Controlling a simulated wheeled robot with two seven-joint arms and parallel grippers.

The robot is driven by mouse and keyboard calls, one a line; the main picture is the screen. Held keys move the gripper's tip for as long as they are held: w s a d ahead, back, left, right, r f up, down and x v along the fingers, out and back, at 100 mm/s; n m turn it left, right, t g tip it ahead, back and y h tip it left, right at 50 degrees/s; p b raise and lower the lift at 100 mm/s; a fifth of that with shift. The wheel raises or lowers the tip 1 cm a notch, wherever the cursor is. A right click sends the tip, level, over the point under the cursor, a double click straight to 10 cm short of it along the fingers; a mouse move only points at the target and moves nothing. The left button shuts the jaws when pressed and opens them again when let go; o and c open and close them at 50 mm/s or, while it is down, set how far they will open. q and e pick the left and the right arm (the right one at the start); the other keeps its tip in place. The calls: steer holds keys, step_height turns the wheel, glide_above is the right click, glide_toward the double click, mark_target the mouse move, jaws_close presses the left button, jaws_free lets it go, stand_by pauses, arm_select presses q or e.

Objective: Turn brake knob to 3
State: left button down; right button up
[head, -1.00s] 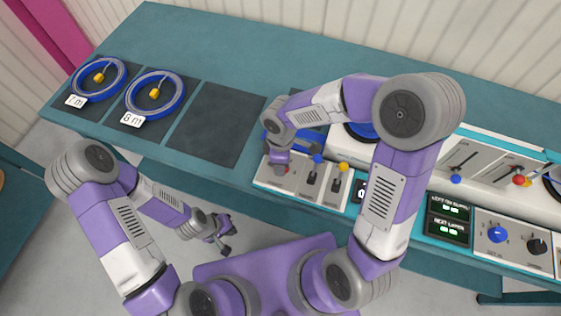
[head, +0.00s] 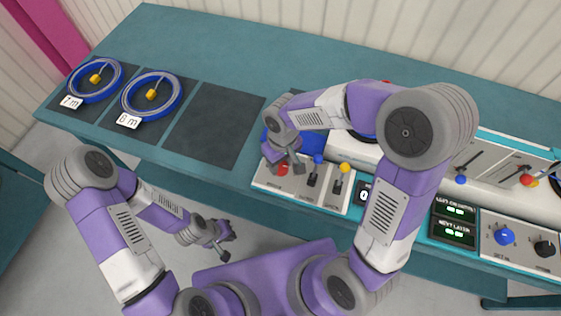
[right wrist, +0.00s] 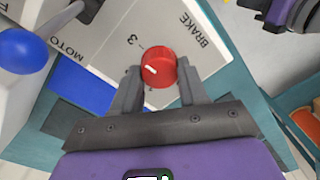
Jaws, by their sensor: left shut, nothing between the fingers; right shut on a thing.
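The red brake knob (right wrist: 159,67) sits on a pale panel beside the word BRAKE and a printed 3, in the right wrist view. Its white pointer line points left in that view, below the 3 and not directly at it. My right gripper (right wrist: 158,80) is shut on the knob, one finger on each side. In the head view the knob (head: 282,169) shows partly under my right gripper (head: 287,163) at the left end of the control panel (head: 322,197). My left gripper (head: 222,240) is shut and empty, out in front of the bench.
Levers with a blue ball (head: 319,159) and a yellow ball (head: 345,167) stand just right of the knob. Two blue cable rings (head: 152,95) lie on dark mats at the left. A third mat (head: 216,125) is empty. Further knobs (head: 504,237) and displays (head: 453,231) are at the right.

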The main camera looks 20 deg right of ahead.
mark_target(282, 164)
steer(key=shift+m, duration=0.6)
steer(key=o, duration=1.1)
steer(key=shift+c, duration=0.2)
step_height(282, 164, up, 8)
steer(key=shift+d+f+p, duration=0.15)
steer(key=shift+p, duration=1.1)
